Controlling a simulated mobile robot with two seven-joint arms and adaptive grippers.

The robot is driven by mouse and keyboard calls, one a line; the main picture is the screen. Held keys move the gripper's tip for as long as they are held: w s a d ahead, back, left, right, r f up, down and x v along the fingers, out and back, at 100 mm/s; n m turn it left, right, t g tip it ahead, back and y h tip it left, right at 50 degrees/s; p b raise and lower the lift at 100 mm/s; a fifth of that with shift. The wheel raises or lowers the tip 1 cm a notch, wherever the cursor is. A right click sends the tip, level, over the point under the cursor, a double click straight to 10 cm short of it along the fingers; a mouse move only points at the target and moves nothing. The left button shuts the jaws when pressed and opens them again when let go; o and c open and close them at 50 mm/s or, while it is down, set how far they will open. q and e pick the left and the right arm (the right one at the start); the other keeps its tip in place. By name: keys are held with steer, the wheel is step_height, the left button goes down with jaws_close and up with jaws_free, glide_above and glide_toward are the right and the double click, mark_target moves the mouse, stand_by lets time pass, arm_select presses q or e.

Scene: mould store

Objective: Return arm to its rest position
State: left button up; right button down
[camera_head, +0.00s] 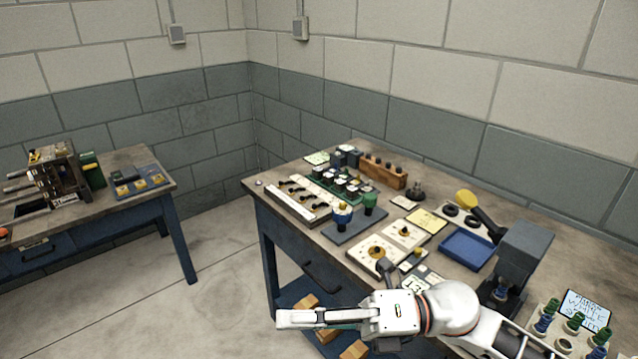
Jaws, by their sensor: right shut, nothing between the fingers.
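My right arm comes in from the lower right, white with a dark band at the wrist. My right gripper (283,318) is shut and empty, and its fingers point left. It is in front of the near edge of the right-hand workbench (278,198), seemingly over the floor side, and hides part of the bench front and the lower shelf. How far it stands from the bench edge I cannot tell. My left gripper does not show.
The bench carries a blue tray (467,250), a dark grey stand (522,252), a wooden block with knobs (383,173), dial plates and several green-topped pieces at the lower right. A second bench (120,200) stands left. Floor (200,310) between them is clear.

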steer(key=w+d+f+m+t+h, duration=0.4)
steer(key=w+d+f+m+t, duration=0.4)
steer(key=m, duration=0.6)
steer(key=w+d+f+m+t+h, duration=0.35)
steer(key=d+f+m+t, duration=0.2)
steer(key=m+t, duration=0.6)
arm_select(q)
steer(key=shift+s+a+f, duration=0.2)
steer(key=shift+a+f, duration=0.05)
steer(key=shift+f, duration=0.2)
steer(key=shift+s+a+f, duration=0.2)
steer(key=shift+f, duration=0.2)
arm_select(e)
steer(key=s+d+f+m+g+h, duration=0.2)
steer(key=s+d+f+m+h, duration=0.1)
steer(key=f, duration=0.5)
steer(key=s+d+f+m+g+h, duration=0.2)
steer(key=s+d+f+m+h, duration=0.1)
steer(key=s+d+f+m, duration=0.2)
steer(key=s+d+f+m+g+h, duration=0.3)
steer(key=s+f, duration=0.5)
steer(key=f, duration=0.5)
steer(key=shift+d+f+m, duration=0.25)
steer(key=shift+d+m, duration=0.45)
steer(key=shift+m, duration=0.35)
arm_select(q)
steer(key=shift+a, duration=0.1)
arm_select(e)
steer(key=shift+h, duration=0.25)
